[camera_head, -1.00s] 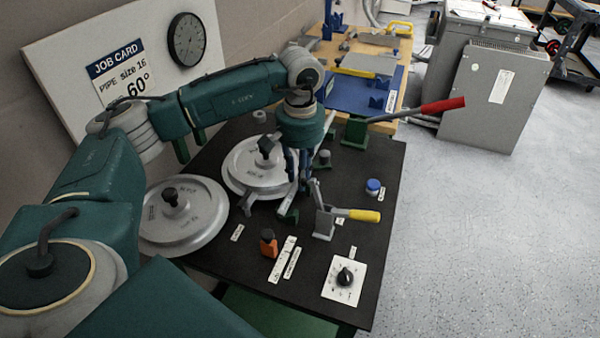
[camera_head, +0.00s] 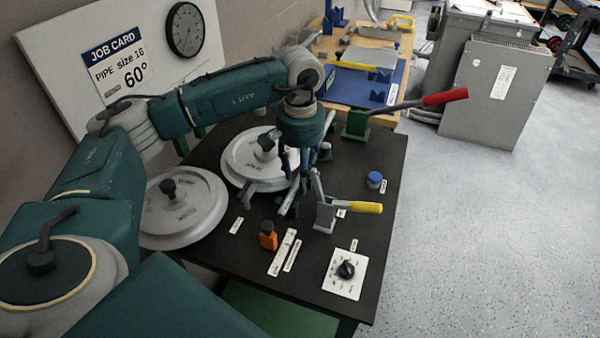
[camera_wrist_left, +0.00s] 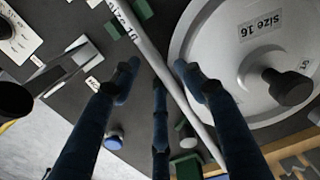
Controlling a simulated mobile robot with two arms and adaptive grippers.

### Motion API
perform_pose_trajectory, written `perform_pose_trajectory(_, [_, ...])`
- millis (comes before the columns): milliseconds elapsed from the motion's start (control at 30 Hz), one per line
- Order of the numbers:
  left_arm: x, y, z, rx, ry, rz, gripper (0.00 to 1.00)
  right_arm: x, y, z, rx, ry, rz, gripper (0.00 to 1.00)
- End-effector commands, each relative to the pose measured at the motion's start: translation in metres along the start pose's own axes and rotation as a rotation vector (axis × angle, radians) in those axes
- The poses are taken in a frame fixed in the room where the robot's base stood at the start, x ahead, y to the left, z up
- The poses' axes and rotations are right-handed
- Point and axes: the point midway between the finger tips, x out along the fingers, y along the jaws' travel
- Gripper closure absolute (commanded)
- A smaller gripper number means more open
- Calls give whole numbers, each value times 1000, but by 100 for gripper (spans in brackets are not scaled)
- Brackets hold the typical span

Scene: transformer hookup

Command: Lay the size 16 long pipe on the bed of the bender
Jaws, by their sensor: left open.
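The long pipe (camera_wrist_left: 152,55) is a pale grey rod that runs slantwise in the left wrist view, beside the disc marked Size 16 (camera_wrist_left: 225,45). A short piece of the pipe (camera_head: 289,199) shows below the gripper in the head view, by a green block. Another green block (camera_wrist_left: 187,167) is at the pipe's lower part in the wrist view. My left gripper (camera_head: 296,170) points down over the bender; its blue fingers (camera_wrist_left: 160,90) are spread above the pipe and apart from each other. The fingers hide part of the pipe. My right gripper is not in view.
A second disc (camera_head: 200,212) lies at the left of the black table. A yellow-handled lever (camera_head: 362,208), a red-handled lever (camera_head: 440,98), an orange piece (camera_head: 268,238) and a dial plate (camera_head: 343,274) stand around. The blue tray (camera_head: 350,88) is behind.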

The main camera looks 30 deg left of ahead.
Motion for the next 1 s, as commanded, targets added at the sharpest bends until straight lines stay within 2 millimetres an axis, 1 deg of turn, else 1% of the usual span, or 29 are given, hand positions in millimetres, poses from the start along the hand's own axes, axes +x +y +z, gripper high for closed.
perform_pose_trajectory(133, [2, 0, 2, 2, -5, -2, 57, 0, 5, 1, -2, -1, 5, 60])
perform_pose_trajectory(267, [-8, 0, 0, 2, -2, 0, 57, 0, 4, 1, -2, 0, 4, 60])
perform_pose_trajectory(367, [-25, 1, 0, 2, 1, 1, 57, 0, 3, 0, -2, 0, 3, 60])
perform_pose_trajectory(600, [-78, 1, -1, 2, 3, 1, 57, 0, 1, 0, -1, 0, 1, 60])
perform_pose_trajectory(700, [-96, 1, 0, 1, 2, 1, 57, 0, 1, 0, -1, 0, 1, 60])
perform_pose_trajectory(833, [-112, 0, 0, 0, 2, 1, 57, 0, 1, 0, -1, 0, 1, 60])
perform_pose_trajectory(1000, [-120, 0, 0, 1, 0, 0, 57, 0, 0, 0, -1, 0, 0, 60])
